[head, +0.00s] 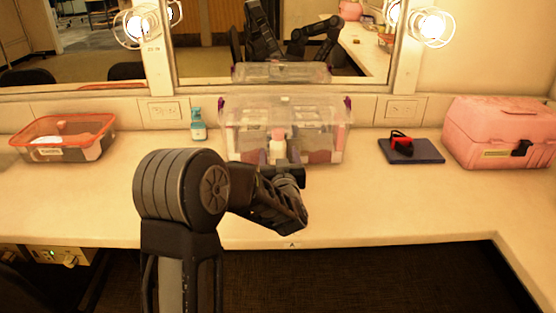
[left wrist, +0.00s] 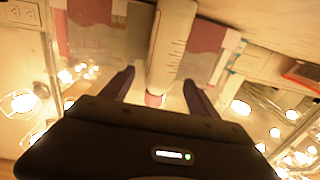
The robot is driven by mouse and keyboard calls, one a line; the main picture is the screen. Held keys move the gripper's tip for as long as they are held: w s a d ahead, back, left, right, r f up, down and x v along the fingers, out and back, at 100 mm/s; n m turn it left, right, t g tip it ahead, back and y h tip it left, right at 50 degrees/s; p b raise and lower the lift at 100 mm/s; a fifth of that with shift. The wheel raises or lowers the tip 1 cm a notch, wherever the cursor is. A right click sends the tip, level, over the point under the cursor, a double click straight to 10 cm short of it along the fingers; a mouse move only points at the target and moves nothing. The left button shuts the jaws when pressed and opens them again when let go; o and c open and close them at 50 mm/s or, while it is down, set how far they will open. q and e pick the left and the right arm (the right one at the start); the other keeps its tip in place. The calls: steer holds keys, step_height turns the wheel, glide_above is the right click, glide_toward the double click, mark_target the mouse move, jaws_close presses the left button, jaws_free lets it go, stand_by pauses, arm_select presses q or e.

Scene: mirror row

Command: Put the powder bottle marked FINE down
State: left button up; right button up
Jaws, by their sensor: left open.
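A pale bottle (head: 278,146) shows upright at the front of the clear lidded box (head: 238,137), just beyond my left gripper (head: 285,169). Its lower part is hidden by the gripper, and I cannot read its marking. In the left wrist view the bottle (left wrist: 172,45) is white with small marks along its side and a pinkish end. The two dark fingers of my left gripper (left wrist: 158,80) are spread apart, one on each side of the bottle's end. I cannot tell whether either finger touches it. My right gripper is not directly in view.
A teal bottle (head: 198,125) stands left of the clear box. An orange-rimmed bin (head: 104,128) is far left. A dark blue pad (head: 428,154) with a red and black item (head: 402,143) and a pink case (head: 490,116) are right. The counter's front is mostly clear; a mirror stands behind.

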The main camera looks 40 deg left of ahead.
arm_select(q)
steer(key=x, duration=0.4)
steer(key=shift+w, duration=0.1)
stand_by(0.4)
steer(key=shift+r, duration=0.1)
jaws_close()
stand_by(0.5)
